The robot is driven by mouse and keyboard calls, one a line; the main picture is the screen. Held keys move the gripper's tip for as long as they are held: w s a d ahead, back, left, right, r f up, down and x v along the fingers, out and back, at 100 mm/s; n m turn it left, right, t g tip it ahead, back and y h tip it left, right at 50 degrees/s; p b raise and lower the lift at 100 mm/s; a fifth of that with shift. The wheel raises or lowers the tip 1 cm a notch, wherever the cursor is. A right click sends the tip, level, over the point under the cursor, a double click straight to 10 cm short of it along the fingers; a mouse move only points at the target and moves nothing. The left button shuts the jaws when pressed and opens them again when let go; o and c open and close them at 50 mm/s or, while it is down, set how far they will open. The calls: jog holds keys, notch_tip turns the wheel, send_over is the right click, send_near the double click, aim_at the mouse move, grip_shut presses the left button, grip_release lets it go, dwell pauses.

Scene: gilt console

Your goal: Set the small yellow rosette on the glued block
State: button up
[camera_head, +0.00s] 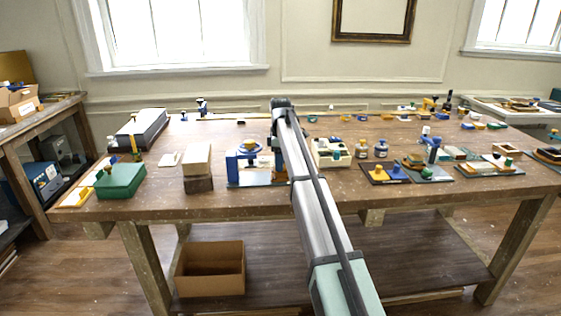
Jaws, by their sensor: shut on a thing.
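My arm reaches up the middle of the view and over the table, its end bending down beside a blue stand (233,165). My gripper (274,145) shows only in part there, low over the table. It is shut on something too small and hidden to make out. A small yellow piece (250,143) shows at the top of the blue stand, just left of my gripper; I cannot tell whether it is the rosette. A pale block (197,157) sits on a darker brown block (198,184) to the left. I cannot tell which block is the glued one.
A green box (120,182) and a dark case (142,128) stand at the left. A cream tray (330,155), small jars (381,149) and boards with coloured pieces (384,174) fill the right. An open carton (211,270) stands on the lower shelf.

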jog(key=shift+f, duration=0.2)
dwell(0.4)
jog(key=o, duration=1.1)
jog(key=shift+r, duration=0.1)
notch_tip(320, 180, up, 14)
jog(key=shift+f, duration=0.2)
